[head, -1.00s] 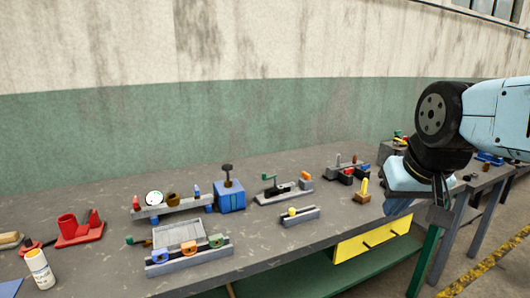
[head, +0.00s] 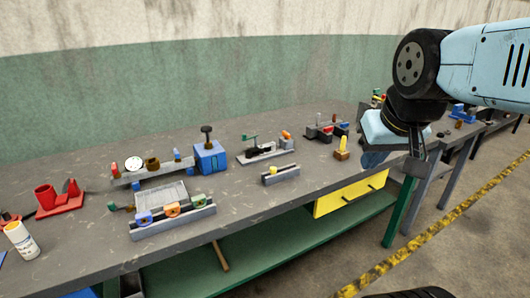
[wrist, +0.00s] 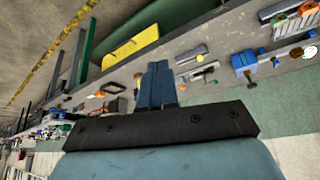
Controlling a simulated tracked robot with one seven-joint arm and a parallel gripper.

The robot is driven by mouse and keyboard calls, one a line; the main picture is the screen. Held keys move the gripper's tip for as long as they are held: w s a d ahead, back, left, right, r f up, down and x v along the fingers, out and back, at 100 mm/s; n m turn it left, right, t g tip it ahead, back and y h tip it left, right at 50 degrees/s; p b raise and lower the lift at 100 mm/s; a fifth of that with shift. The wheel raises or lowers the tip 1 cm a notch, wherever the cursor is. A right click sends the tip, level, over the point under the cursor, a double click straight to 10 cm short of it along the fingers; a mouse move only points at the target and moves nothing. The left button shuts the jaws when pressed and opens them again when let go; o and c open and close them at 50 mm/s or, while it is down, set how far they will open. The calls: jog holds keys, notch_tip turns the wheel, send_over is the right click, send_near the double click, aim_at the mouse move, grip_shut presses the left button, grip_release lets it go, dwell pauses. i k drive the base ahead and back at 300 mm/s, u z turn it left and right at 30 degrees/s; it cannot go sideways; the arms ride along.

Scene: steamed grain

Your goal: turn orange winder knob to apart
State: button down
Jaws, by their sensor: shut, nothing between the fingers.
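An orange knob (head: 172,209) sits between a blue and a green knob on a long grey rail at the front of the bench in the head view. An orange piece on that rail also shows at the upper right of the wrist view (wrist: 307,10). Another orange piece (head: 287,135) sits on a grey base with a green crank (head: 251,140). I cannot tell for certain which is the winder knob. My gripper (head: 372,160) is over the bench's right part, well right of both and touching neither. In the wrist view its fingers (wrist: 160,66) are together and empty.
A blue box (head: 210,158) with a dark knob stands mid-bench. A yellow knob on a brown base (head: 342,147) is near my gripper.

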aim_at(287, 136)
jog(key=k, duration=0.65)
jog(key=u, duration=0.35)
jog(key=i, duration=0.6)
jog(key=u, duration=0.5)
jog(key=i, duration=1.2)
jog(key=z, duration=0.7)
jog(key=k, duration=0.85)
jog(key=z, duration=0.25)
jog(key=i, duration=0.25)
jog(key=u, duration=0.1)
